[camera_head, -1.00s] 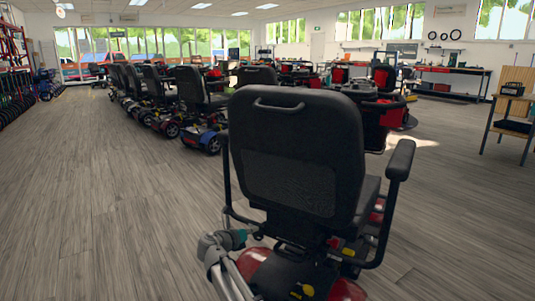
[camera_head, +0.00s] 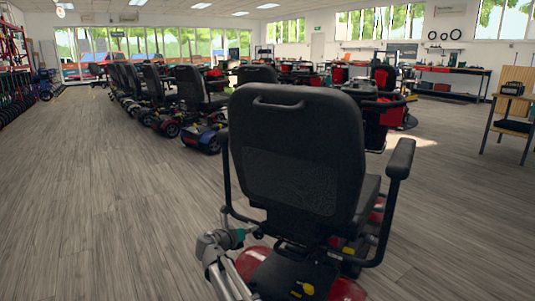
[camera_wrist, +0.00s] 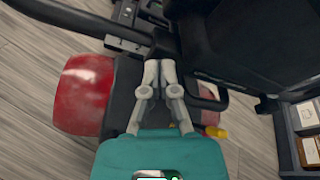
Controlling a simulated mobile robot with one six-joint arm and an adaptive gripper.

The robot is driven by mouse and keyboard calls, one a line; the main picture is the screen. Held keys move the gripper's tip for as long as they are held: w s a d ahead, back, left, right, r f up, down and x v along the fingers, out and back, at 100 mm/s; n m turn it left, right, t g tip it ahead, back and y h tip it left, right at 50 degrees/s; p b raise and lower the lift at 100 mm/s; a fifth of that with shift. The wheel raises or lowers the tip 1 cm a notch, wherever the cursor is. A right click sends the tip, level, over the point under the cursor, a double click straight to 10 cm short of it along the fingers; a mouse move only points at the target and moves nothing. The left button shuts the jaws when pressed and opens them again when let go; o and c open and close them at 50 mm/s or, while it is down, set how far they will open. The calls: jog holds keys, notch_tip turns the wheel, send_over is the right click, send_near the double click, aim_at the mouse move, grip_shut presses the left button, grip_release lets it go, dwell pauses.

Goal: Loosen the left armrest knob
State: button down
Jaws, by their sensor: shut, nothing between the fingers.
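The scooter's black seat (camera_head: 295,150) stands with its back to me in the head view. Its left armrest post (camera_head: 227,178) runs down the seat's left side. In the head view my gripper (camera_head: 250,234) is low at the left rear of the seat, near the foot of that post. In the wrist view my gripper (camera_wrist: 161,66) has its grey fingers together, with nothing between them. The fingertips are close to the end of a black armrest bar (camera_wrist: 85,22); I cannot tell if they touch. I cannot make out the left armrest knob, which may be hidden by the fingers.
The red rear cover (camera_wrist: 82,95) lies left of the fingers in the wrist view, and a yellow lever (camera_wrist: 216,132) is to their right. The right armrest (camera_head: 400,160) stands across the seat. A row of scooters (camera_head: 160,95) is farther off. Floor to the left is clear.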

jog(key=shift+w+a+f, duration=0.15)
jog(key=shift+a+f, duration=0.05)
jog(key=shift+a, duration=0.05)
dwell(0.6)
jog(key=shift+w+a+r, duration=0.15)
jog(key=shift+a+r, duration=0.05)
jog(key=shift+r, duration=0.1)
dwell(0.5)
jog(key=f+v, duration=0.1)
jog(key=v, duration=0.5)
jog(key=shift+s+d, duration=0.25)
jog(key=shift+s, duration=0.05)
jog(key=shift+f, duration=0.1)
jog(key=shift+s+d, duration=0.1)
dwell(0.3)
jog(key=shift+s+d+r+p, duration=0.1)
jog(key=shift+s+r+p, duration=0.05)
jog(key=shift+s+p, duration=0.15)
jog(key=shift+s+d+r+p, duration=0.15)
jog(key=shift+s+r+p, duration=0.05)
jog(key=shift+s, duration=0.2)
jog(key=shift+w+d, duration=0.1)
dwell(0.3)
